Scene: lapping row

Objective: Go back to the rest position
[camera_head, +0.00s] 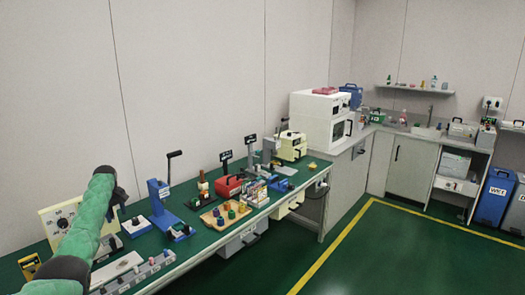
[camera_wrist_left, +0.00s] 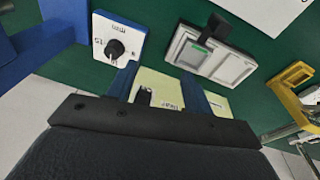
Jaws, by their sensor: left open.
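My left arm, in a green sleeve, comes in from the lower left in the head view and reaches up over the near end of the green bench (camera_head: 205,240). My left gripper (camera_head: 119,195) is a small dark shape at its end, partly hidden by the arm. In the left wrist view the gripper (camera_wrist_left: 158,82) shows two blue fingers spread apart. A cream surface with a black knob and a label (camera_wrist_left: 157,90) shows between and below them; I cannot tell the distance. Nothing is seen held. My right gripper is not in view.
A cream panel with a dial (camera_head: 62,218) stands beside my arm. A blue lever press (camera_head: 163,207), a board with coloured pieces (camera_head: 226,216) and a red box (camera_head: 228,187) stand farther along. The green floor (camera_head: 410,255) at right is clear.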

